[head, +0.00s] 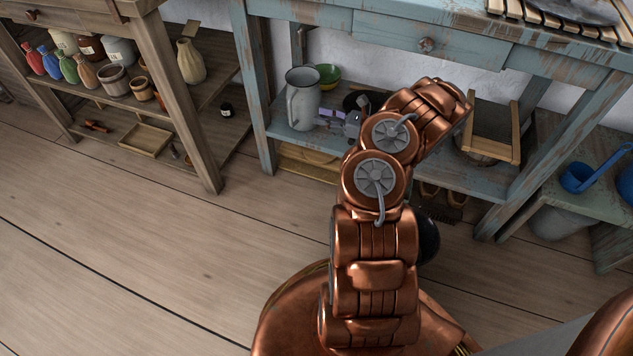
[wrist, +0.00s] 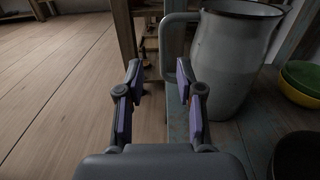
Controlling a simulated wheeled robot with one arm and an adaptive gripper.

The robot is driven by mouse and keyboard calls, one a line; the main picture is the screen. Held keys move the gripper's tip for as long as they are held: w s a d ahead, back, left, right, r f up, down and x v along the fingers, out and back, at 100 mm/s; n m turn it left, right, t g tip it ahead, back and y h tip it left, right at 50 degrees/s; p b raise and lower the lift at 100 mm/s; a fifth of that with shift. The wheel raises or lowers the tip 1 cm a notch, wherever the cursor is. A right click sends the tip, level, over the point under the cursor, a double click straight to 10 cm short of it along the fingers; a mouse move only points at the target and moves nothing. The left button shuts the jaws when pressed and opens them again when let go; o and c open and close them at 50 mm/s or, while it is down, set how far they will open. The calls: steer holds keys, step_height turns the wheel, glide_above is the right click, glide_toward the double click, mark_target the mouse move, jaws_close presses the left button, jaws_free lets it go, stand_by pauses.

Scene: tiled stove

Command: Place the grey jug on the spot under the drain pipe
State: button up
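The grey jug (head: 303,102) stands upright on the lower shelf of the worn blue table. In the wrist view the jug (wrist: 235,62) is ahead and to the right, with its handle (wrist: 167,48) on its left side. My gripper (head: 327,117) is beside the jug at shelf height in the head view. In the wrist view my gripper (wrist: 158,76) is open, its purple-padded fingers apart with nothing between them. The handle is just beyond the fingertips, nearer the right finger. I cannot make out a drain pipe or the spot under it.
A green bowl (head: 327,76) and a dark bowl (head: 355,101) stand close to the jug. The blue table's leg (head: 254,95) and drawer front (head: 430,38) frame the shelf. A wooden rack (head: 160,60) with bottles is left; the floor (head: 130,240) is clear.

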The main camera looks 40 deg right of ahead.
steer(key=w+a+r+n+g+y, duration=0.1)
steer(key=a+r+n+g+y, duration=0.25)
steer(key=a+r, duration=0.45)
steer(key=w+a+r+n+g+y, duration=0.1)
steer(key=a+r+n+g+y, duration=0.3)
steer(key=a, duration=0.7)
steer(key=s+a+r+n+g+h, duration=0.1)
steer(key=s+a+r+n+g, duration=0.15)
steer(key=s+a+n, duration=0.35)
steer(key=s+a+r+n+g+h, duration=0.2)
steer(key=s+a+g, duration=0.2)
steer(key=a, duration=0.4)
steer(key=s+a+r+n+g+h, duration=0.1)
steer(key=s+a+r+n+g, duration=0.3)
steer(key=a, duration=0.3)
steer(key=s+f+n+g+h, duration=0.2)
steer(key=s+n+h, duration=0.55)
steer(key=s, duration=1.05)
steer(key=s+d+n+t+h, duration=0.1)
steer(key=s+d+n+h, duration=0.1)
steer(key=s+d+h, duration=0.3)
steer(key=shift+s+d+f+n, duration=0.2)
steer(key=shift+s+d+n, duration=0.2)
steer(key=shift+s+d, duration=0.7)
steer(key=shift+s+a+r, duration=0.1)
steer(key=shift+s+a, duration=0.05)
